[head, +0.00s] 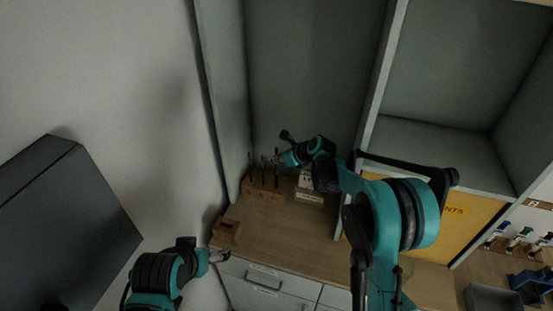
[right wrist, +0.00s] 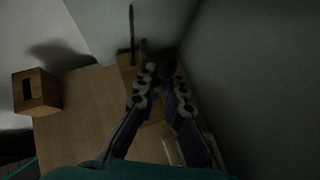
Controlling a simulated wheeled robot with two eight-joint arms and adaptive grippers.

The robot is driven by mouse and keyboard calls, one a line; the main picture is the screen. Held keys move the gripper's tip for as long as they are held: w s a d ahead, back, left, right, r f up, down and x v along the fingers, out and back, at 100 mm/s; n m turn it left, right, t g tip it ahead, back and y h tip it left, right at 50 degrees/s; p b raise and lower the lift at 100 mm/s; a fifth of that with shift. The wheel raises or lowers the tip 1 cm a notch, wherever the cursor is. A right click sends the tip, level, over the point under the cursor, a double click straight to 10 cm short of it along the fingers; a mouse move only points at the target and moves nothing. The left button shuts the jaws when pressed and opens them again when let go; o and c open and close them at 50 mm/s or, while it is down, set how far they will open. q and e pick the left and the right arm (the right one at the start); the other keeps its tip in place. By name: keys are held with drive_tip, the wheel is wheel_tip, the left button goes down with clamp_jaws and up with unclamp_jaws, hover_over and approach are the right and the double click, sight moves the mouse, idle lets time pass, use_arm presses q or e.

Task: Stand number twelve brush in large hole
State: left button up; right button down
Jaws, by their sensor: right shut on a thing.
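A wooden block (head: 264,192) stands at the back left of the worktop, with several thin dark brushes (head: 252,166) upright in it. My right gripper (head: 278,157) is at the block's right side, shut on a dark, thin brush. In the right wrist view the fingers (right wrist: 160,82) close around a dark piece (right wrist: 168,67), and the block (right wrist: 126,66) with another upright brush (right wrist: 131,30) is just beyond. The fingers hide the held brush's lower end and the holes; I cannot read any number. My left gripper (head: 220,256) is low at the worktop's front left; its jaw opening is unclear.
A small wooden box with a dark slot (right wrist: 36,91) stands at the worktop's left edge, near my left gripper. White boxes (head: 308,194) stand right of the block. Grey cabinet walls close in left, behind and right. The middle of the worktop (head: 275,230) is clear.

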drive_tip(key=shift+f+b, duration=0.35)
drive_tip(key=shift+f, duration=0.15)
drive_tip(key=shift+f+b, duration=1.2)
drive_tip(key=shift+f, duration=0.4)
drive_tip(key=shift+f+b, duration=0.3)
drive_tip(key=shift+b, duration=0.1)
drive_tip(key=c, duration=1.6)
unclamp_jaws()
drive_tip(key=shift+o, duration=0.2)
drive_tip(key=v, duration=0.7)
drive_tip(key=shift+s+r, duration=0.15)
drive_tip(key=shift+r, duration=0.05)
